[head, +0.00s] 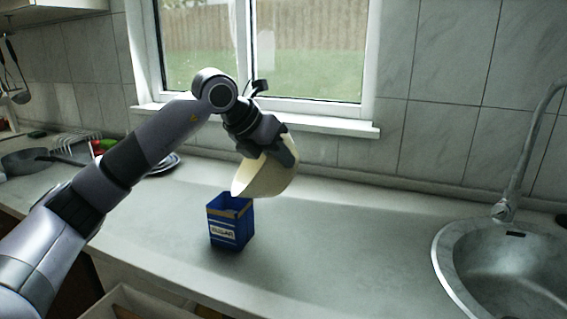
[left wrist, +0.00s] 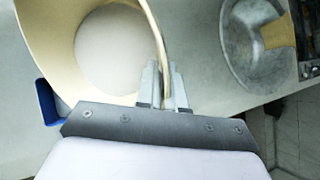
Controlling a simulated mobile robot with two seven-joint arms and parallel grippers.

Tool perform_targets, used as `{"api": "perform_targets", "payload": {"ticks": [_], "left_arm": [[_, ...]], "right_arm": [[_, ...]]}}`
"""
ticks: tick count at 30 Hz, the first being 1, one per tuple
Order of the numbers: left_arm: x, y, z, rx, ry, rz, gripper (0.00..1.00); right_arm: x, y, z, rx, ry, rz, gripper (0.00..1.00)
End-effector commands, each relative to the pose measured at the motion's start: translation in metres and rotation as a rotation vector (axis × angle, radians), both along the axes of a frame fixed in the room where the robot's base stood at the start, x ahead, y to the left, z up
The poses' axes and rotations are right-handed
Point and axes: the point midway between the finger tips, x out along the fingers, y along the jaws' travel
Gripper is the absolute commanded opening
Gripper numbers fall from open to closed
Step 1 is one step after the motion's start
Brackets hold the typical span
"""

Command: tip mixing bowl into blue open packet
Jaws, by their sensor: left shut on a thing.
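The cream mixing bowl (head: 265,178) is held tilted in my left gripper (head: 272,151), with its open side facing down and left. My left gripper is shut on the bowl's rim; the left wrist view shows the fingers (left wrist: 166,88) clamped on the wall of the bowl (left wrist: 48,28). The blue open packet (head: 231,222) stands upright on the counter, just under the bowl's lower left edge. A corner of the packet (left wrist: 46,102) shows in the left wrist view, mostly hidden behind the bowl and gripper. I cannot tell what is in the packet. My right gripper is not in view.
The sink (head: 500,262) with its tap (head: 518,165) is at the right. A dark pan (head: 28,160), a dish rack (head: 78,146) and plates (head: 163,165) stand at the left. An open drawer (head: 135,300) is below the front edge. The counter (head: 350,240) is clear between packet and sink.

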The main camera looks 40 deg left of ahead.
Motion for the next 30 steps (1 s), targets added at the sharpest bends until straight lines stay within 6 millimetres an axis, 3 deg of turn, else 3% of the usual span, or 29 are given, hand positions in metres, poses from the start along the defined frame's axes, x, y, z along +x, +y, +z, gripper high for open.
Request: {"api": "perform_targets", "payload": {"ticks": [30], "left_arm": [[-0.015, 0.017, 0.019, -0.143, -0.134, 0.001, 0.00]], "right_arm": [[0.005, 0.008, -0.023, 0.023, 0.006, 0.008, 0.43]]}}
